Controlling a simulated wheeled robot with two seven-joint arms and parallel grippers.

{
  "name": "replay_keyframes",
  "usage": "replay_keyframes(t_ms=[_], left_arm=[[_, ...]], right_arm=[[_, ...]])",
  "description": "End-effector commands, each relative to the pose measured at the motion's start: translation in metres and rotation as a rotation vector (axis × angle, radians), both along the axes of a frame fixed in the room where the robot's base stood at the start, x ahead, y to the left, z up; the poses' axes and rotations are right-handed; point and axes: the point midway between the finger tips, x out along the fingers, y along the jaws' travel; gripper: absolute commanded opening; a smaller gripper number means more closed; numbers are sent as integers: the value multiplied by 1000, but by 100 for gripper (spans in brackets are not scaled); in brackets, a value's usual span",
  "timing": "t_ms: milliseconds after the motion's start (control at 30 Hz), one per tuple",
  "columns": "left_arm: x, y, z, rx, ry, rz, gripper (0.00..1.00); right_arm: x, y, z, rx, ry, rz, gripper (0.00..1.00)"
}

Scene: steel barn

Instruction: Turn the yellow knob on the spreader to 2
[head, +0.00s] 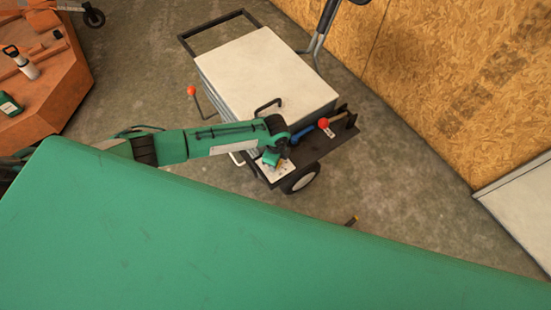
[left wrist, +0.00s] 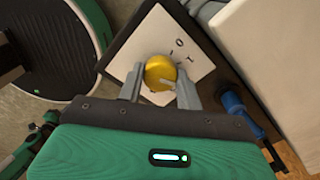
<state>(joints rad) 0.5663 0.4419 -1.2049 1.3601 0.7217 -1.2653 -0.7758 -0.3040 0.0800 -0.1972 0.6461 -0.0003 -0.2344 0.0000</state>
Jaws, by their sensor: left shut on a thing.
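The spreader (head: 262,72) is a cart with a pale lidded hopper, a black frame and wheels. Its dial plate (head: 277,172) is white and lies at the near end of a dark shelf. In the left wrist view the yellow knob (left wrist: 158,68) sits on this plate (left wrist: 150,37), which bears small dark marks, too small to read surely. My left gripper (head: 270,158) is over the plate. Its grey fingers (left wrist: 160,78) stand on both sides of the knob, shut on it. A pale mark shows on the knob's near side. The knob is hidden in the head view. My right gripper is not in view.
A red-ball lever (head: 323,123) and a blue handle (head: 301,134) stand beside the plate. Another red ball (head: 191,91) sticks out at the hopper's left. An orange platform (head: 40,85) is at the left, a wooden board wall (head: 460,80) at the right.

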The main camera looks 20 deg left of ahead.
Motion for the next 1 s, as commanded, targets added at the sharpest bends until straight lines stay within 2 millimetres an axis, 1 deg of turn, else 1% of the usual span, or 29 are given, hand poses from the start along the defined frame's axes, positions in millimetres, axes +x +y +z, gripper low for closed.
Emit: replay_keyframes(t_ms=[267, 567, 600, 667, 700, 1000], left_arm=[[1, -1, 1, -2, -2, -31, 13], [1, -1, 1, -2, -2, -31, 13], [1, -1, 1, -2, -2, -31, 42], [1, -1, 1, -2, -2, -31, 53], [1, -1, 1, -2, -2, -31, 57], [0, 0, 2, -1, -1, -31, 57]], right_arm=[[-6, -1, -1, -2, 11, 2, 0], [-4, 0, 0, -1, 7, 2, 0], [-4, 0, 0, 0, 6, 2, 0], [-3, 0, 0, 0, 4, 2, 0], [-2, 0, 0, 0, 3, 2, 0], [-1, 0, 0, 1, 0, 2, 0]])
